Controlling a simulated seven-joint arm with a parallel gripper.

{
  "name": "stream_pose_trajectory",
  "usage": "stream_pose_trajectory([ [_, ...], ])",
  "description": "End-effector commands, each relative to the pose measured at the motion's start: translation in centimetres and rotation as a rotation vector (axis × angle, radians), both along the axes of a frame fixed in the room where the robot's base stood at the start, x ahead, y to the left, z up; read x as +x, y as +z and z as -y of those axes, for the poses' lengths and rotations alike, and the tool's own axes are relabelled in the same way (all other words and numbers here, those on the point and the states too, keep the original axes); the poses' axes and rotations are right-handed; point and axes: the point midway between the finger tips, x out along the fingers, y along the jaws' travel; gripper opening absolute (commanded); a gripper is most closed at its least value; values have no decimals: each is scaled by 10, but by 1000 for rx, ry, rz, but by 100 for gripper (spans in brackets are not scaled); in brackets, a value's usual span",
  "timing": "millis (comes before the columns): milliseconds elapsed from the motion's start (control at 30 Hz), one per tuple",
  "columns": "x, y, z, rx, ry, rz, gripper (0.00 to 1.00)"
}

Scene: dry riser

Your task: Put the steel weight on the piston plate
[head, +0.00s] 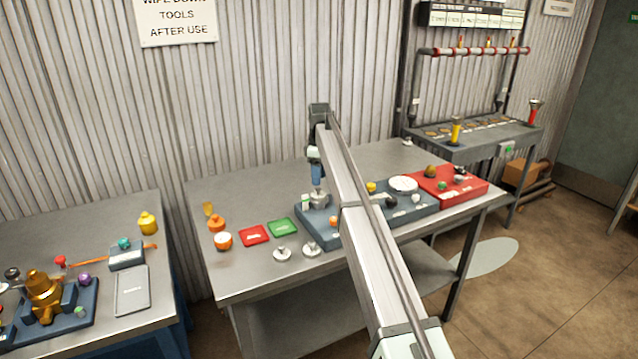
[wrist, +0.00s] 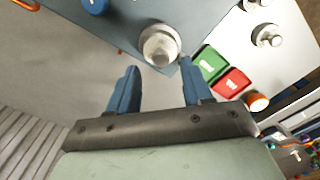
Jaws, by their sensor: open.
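A silver-grey cylindrical piece, which looks like the steel weight (head: 320,199), stands at the back left of the blue base (head: 328,236). In the wrist view this silver piece (wrist: 160,43) is near the blue base's edge, just beyond my fingertips. My gripper (head: 317,182) is above it, pointing down. In the wrist view my gripper (wrist: 159,68) has its two blue fingers wide apart with nothing between them. A white round disc (head: 403,184), possibly the piston plate, lies toward the right end of the blue base. My arm hides part of the base.
Red (head: 254,235) and green (head: 282,227) trays and two silver knobbed discs (head: 282,253) lie left and in front of the blue base. Orange pieces (head: 222,240) stand farther left. A red base (head: 447,187) with small knobs adjoins on the right. The table's back left is clear.

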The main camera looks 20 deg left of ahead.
Motion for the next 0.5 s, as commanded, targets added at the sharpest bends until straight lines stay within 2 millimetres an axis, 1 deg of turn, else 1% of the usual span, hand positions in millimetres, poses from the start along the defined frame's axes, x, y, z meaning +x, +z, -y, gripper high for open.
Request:
stream_pose_trajectory([
  [33,2,11,-1,1,0,2,50],
  [100,1,25,-1,1,0,2,50],
  [300,1,59,0,1,0,1,50],
  [500,1,78,0,0,0,0,50],
])
